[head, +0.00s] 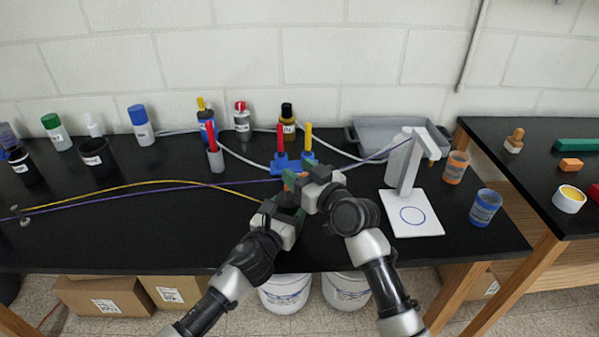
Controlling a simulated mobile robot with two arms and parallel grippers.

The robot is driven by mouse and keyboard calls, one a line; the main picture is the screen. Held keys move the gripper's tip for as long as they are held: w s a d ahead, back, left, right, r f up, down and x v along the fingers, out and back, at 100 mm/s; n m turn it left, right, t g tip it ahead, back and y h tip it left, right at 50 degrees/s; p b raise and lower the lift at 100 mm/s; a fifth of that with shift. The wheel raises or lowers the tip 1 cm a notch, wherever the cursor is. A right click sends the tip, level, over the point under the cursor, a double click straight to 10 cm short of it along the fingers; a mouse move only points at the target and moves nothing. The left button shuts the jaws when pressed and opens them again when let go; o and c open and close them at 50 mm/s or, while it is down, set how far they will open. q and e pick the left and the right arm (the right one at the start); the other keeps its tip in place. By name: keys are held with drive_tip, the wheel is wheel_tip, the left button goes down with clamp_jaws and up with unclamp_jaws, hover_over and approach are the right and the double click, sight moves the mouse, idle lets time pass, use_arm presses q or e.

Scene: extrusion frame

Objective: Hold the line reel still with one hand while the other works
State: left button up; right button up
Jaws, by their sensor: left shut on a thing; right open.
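The line reel (287,198) appears as a dark, partly green shape at the middle of the black table, mostly hidden by my grippers. My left gripper (281,212) comes from the lower left and is shut on it. My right gripper (299,183) is open just above and to the right, close to the reel; its fingertips are largely hidden. A yellow line (150,184) runs from a small post (22,216) at the far left to the reel area. A purple line (130,193) runs from the left past the grippers towards a white stand (403,165).
A blue holder (283,166) with red and yellow sticks stands just behind the grippers. Bottles and dark cups line the back left. An orange cup (455,167) and a blue cup (485,207) stand right of the white stand. A grey tray (375,130) lies behind. The front left table is clear.

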clamp_jaws()
idle(0.3)
drive_tip(key=shift+w+a+n, duration=0.1)
drive_tip(key=shift+a+n, duration=0.05)
drive_tip(key=shift+n, duration=0.15)
drive_tip(key=shift+g+y, duration=0.4)
drive_tip(key=shift+y, duration=0.1)
drive_tip(key=n+g+y, duration=0.1)
drive_tip(key=n+g, duration=0.1)
drive_tip(key=w+n+g+y, duration=0.1)
drive_tip(key=g+y, duration=0.1)
drive_tip(key=shift+a+f+n, duration=0.1)
drive_tip(key=shift+a+n, duration=0.05)
drive_tip(key=shift+n, duration=0.25)
drive_tip(key=shift+w+a+n+g+y, duration=0.15)
drive_tip(key=shift+n+g+y, duration=0.65)
drive_tip(key=shift+g, duration=0.5)
drive_tip(key=shift+w+a+n+g+y, duration=0.15)
drive_tip(key=shift+n+g+y, duration=0.45)
drive_tip(key=shift+n+g, duration=0.5)
drive_tip(key=shift+s+g, duration=0.15)
drive_tip(key=shift+g, duration=0.15)
